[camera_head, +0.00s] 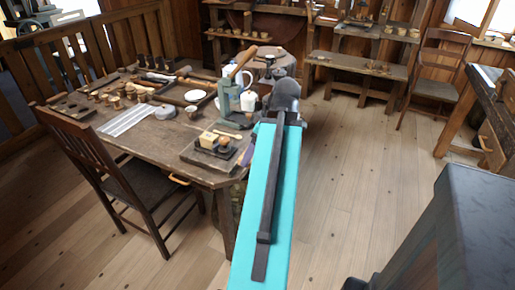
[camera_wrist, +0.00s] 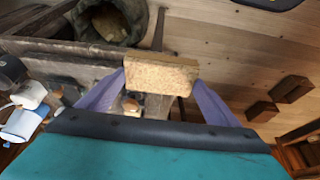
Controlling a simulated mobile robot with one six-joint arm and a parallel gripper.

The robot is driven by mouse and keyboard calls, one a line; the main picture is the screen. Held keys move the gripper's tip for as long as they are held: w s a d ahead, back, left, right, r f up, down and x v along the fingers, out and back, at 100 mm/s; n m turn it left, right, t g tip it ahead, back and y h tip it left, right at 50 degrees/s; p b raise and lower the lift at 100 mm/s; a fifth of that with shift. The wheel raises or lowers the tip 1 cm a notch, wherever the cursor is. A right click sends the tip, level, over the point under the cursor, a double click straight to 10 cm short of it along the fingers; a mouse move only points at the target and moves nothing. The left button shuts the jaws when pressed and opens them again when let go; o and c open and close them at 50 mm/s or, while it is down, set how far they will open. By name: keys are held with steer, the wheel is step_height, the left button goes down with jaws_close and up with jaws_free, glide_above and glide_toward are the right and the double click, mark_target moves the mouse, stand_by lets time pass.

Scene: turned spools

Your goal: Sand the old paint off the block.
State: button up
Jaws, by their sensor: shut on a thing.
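In the wrist view, my gripper (camera_wrist: 160,84) has two purple fingers shut on a tan, speckled, cork-like block (camera_wrist: 158,72). The block spans between the fingertips, above the wooden floor and the edge of the worktable. In the head view my arm hides most of the gripper and the held block. A pale yellow block (camera_head: 209,140) sits on a small dark board (camera_head: 198,158) at the near right corner of the worktable (camera_head: 162,150), left of my arm. I cannot tell whether either block bears old paint.
A green hand-cranked device (camera_head: 230,98) and white mugs (camera_head: 248,101) stand near my arm. A chair (camera_head: 100,170) stands in front. A round bin (camera_wrist: 132,25) is below.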

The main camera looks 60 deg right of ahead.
steer(key=shift+w+a, duration=0.1)
steer(key=shift+a, duration=0.1)
steer(key=shift+w+a, duration=0.25)
steer(key=shift+w, duration=0.45)
steer(key=shift+w+a+n, duration=0.3)
steer(key=shift+w+n, duration=0.1)
steer(key=shift+w, duration=0.1)
steer(key=w+a+f+n+y+b, duration=0.15)
steer(key=w+a+n, duration=0.45)
steer(key=w+a, duration=1.45)
steer(key=w+a+m, duration=0.2)
steer(key=w+a, duration=0.4)
steer(key=a, duration=0.3)
steer(key=w+a+r+m+h+b, duration=0.1)
steer(key=w+a+m, duration=0.1)
steer(key=w+a, duration=0.4)
steer(key=w+a+m+b, duration=0.1)
steer(key=w+a, duration=0.5)
steer(key=a, duration=0.7)
steer(key=shift+w+r+m, duration=0.15)
steer(key=shift+w+m, duration=0.1)
steer(key=shift+m, duration=0.55)
